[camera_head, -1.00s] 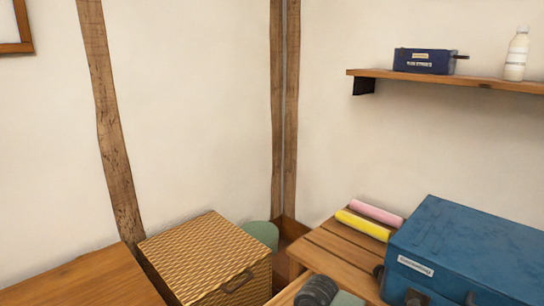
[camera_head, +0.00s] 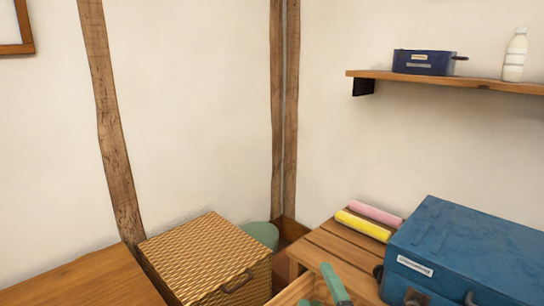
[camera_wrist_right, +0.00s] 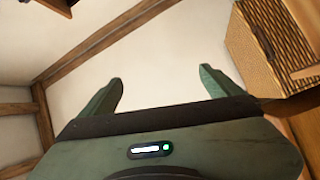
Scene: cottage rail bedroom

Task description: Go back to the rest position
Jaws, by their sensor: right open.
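My right gripper (camera_head: 318,285) shows at the bottom edge of the head view, in front of the slatted wooden bench. Its green fingers are partly cut off by the frame. In the right wrist view my right gripper (camera_wrist_right: 161,78) is open, with its two green fingers wide apart and nothing between them. Bare wall shows behind the fingers there. My left gripper is not in view.
A blue case (camera_head: 465,245) stands on the slatted bench (camera_head: 335,245), beside a yellow roll (camera_head: 362,226) and a pink roll (camera_head: 376,212). A woven box (camera_head: 205,255) stands left of the bench.

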